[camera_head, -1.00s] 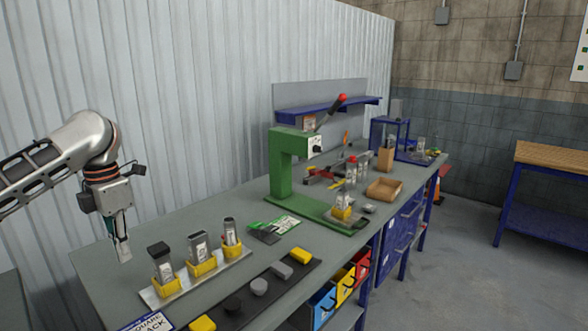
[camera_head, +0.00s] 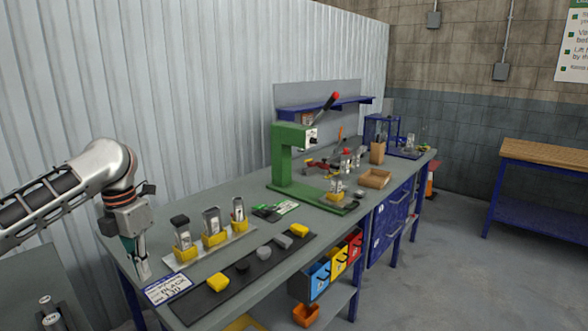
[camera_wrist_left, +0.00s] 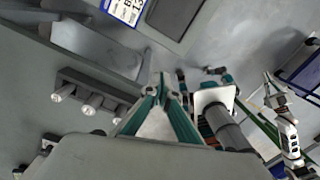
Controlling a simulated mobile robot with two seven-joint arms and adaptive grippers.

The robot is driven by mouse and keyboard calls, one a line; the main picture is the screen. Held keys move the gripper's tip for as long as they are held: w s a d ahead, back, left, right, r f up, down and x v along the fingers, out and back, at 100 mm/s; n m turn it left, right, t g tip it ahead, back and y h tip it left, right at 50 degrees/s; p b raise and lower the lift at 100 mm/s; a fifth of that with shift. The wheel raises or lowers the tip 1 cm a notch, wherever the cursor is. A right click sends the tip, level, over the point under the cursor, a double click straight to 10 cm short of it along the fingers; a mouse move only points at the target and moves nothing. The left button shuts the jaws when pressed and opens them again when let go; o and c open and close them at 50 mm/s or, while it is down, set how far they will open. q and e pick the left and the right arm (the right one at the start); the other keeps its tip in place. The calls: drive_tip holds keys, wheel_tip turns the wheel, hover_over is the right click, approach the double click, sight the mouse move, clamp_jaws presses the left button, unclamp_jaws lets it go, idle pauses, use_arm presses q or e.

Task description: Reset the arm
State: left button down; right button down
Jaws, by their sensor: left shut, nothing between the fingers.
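My left gripper (camera_head: 143,266) hangs fingers down at the near left end of the grey workbench (camera_head: 190,202), just left of a white label card (camera_head: 167,288) and the row of yellow holders. It is shut and empty. In the left wrist view my left gripper (camera_wrist_left: 160,84) shows its teal fingers together at the tips. My right gripper is not clearly seen in the head view; parts of my own body show at the right of the wrist view.
A tray (camera_head: 228,242) with yellow holders (camera_head: 215,238) carries several bottles. A black mat (camera_head: 203,303) bears yellow, grey and black pieces. A green press (camera_head: 283,160) stands farther back. Coloured bins (camera_head: 338,264) hang below the front edge. A wooden-topped bench (camera_head: 545,154) stands right.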

use_arm(q)
drive_tip(key=s+d+f+n+t+h, duration=0.1)
drive_tip(key=s+d+f+n+h, duration=0.1)
drive_tip(key=d+f+n, duration=0.65)
drive_tip(key=s+d+f+n+t+h, duration=0.2)
drive_tip(key=d+f+n, duration=0.3)
drive_tip(key=f, duration=0.7)
drive_tip(key=s+d+f+n+t+h, duration=0.1)
drive_tip(key=s+d+f+n, duration=0.3)
drive_tip(key=d+f, duration=0.55)
drive_tip(key=s+a+f+n+t+y, duration=0.1)
drive_tip(key=s+a+f+n+t, duration=0.2)
drive_tip(key=s+n, duration=0.6)
drive_tip(key=s+a+f+n+t+y, duration=0.2)
drive_tip(key=s+a+f+n+t, duration=0.1)
drive_tip(key=s+a+f+n, duration=0.3)
drive_tip(key=s+a+n, duration=0.2)
drive_tip(key=n, duration=0.2)
drive_tip(key=shift+s+a, duration=0.25)
drive_tip(key=shift+s, duration=0.1)
